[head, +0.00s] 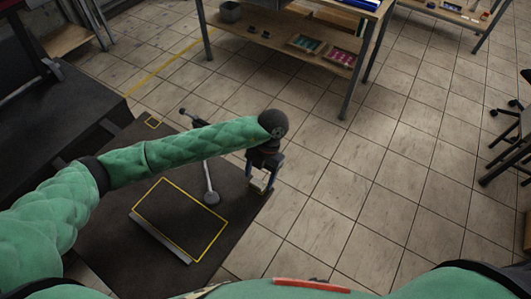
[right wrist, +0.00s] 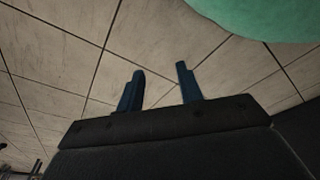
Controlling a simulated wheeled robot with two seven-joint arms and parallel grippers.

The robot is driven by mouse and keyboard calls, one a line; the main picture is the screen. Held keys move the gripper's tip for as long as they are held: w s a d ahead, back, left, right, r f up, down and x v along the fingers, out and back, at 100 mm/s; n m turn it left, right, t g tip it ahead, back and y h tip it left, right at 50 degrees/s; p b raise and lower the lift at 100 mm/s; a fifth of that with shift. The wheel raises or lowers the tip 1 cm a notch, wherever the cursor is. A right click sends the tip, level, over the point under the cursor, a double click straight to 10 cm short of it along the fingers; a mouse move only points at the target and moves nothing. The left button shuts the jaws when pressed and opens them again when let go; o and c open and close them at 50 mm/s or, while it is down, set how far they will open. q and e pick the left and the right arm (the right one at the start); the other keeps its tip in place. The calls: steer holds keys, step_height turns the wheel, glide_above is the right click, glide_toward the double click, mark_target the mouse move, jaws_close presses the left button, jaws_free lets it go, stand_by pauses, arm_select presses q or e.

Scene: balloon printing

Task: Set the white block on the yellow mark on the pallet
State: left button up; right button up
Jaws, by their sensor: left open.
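The dark pallet (head: 110,225) lies on the floor at the lower left of the head view. My left gripper (head: 261,184) is open over the pallet's right corner, pointing down. A small pale block (head: 259,182), apparently the white block, shows between its fingers, with yellow edging by it. I cannot tell whether the block touches the pallet. My right gripper (right wrist: 160,70) is open and empty above tiled floor in the right wrist view.
A pale strip (head: 160,240) lies along the large rectangle's near edge. A workbench (head: 290,45) stands at the back.

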arm_select(q)
steer(key=b+v, duration=0.4)
steer(key=v, duration=0.6)
steer(key=shift+r, duration=0.25)
arm_select(e)
steer(key=w+a+r, duration=0.3)
steer(key=w+r, duration=0.1)
steer(key=r, duration=0.4)
steer(key=shift+a+r+g, duration=0.2)
steer(key=shift+r+g, duration=0.1)
steer(key=shift+r, duration=0.05)
